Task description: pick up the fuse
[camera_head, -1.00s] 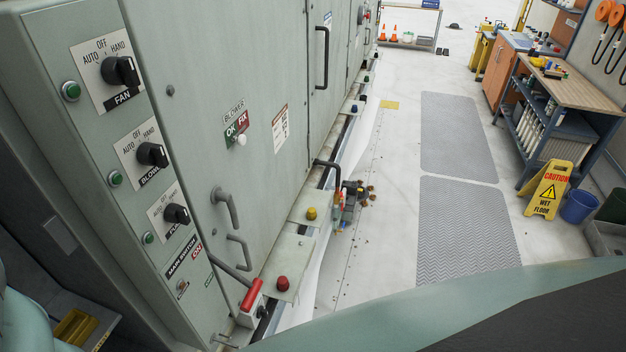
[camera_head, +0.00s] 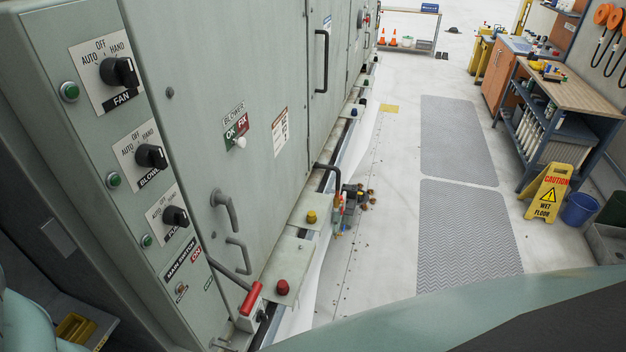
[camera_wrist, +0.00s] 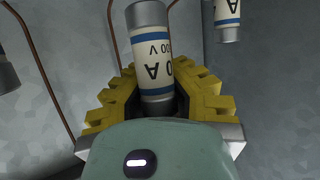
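In the wrist view, a cream cylindrical fuse (camera_wrist: 151,50) with blue bands, dark printing and grey metal ends stands between the yellow toothed fingers of my gripper (camera_wrist: 155,75). The fingers converge on both sides of the fuse and appear shut on it. The printing reads upside down, with an "A" and a "V". Neither my gripper nor this fuse can be made out in the head view.
A second, similar fuse (camera_wrist: 228,14) is at the upper right of the wrist view. A grey cylindrical end (camera_wrist: 7,76) shows at the left. Thin brown wires (camera_wrist: 45,75) run along grey metal walls. The head view shows a switch cabinet (camera_head: 185,75) and a wet floor sign (camera_head: 546,191).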

